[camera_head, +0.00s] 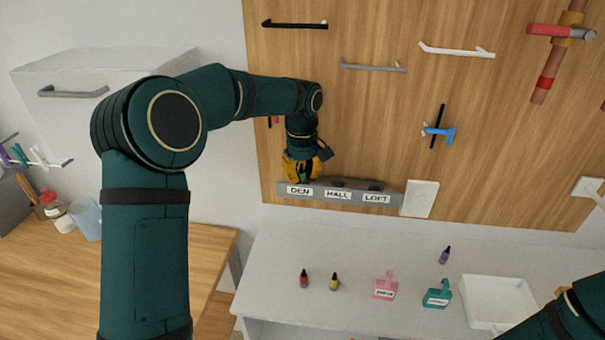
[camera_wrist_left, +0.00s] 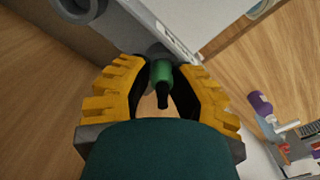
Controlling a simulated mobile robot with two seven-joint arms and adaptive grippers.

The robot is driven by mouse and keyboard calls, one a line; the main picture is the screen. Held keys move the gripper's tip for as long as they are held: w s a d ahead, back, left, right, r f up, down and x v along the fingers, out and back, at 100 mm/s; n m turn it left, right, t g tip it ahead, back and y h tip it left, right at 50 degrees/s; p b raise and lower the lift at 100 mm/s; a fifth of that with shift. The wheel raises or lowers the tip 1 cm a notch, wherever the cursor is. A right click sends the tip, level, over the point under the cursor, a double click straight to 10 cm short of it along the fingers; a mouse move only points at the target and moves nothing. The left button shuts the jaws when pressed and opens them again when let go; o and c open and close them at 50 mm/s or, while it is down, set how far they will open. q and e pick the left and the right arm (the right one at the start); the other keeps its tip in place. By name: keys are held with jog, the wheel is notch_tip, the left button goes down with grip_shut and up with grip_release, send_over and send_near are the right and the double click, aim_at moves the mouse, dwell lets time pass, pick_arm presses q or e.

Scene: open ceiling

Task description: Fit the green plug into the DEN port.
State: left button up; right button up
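The grey port strip (camera_head: 325,189) is fixed low on the wooden board, with labels DEN (camera_head: 299,190), HALL (camera_head: 338,194) and LOFT (camera_head: 376,198). My left gripper (camera_head: 304,173) is at the DEN end and hides that port in the head view. In the left wrist view the green plug (camera_wrist_left: 162,75) with its black tail lies between the yellow fingers, whose tips close on its sides. The plug's far end meets a round grey part of the strip; how deep it sits cannot be told. Only part of my right arm shows at the lower right.
A white box (camera_head: 420,199) adjoins the strip's right end. Handles and a blue fitting (camera_head: 438,132) are on the board above. Small bottles (camera_head: 304,278), a pink dispenser (camera_head: 385,286), a teal dispenser (camera_head: 437,294) and a white tray (camera_head: 498,300) stand on the counter below.

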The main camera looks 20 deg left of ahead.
aim_at(301, 165)
pick_arm(q)
jog(key=shift+s+f, duration=0.15)
jog(key=shift+f, duration=0.15)
jog(key=shift+a+r, duration=0.1)
jog(key=shift+r, duration=0.45)
notch_tip(301, 165, up, 7)
jog(key=shift+r+p, duration=0.2)
jog(key=shift+p, duration=0.35)
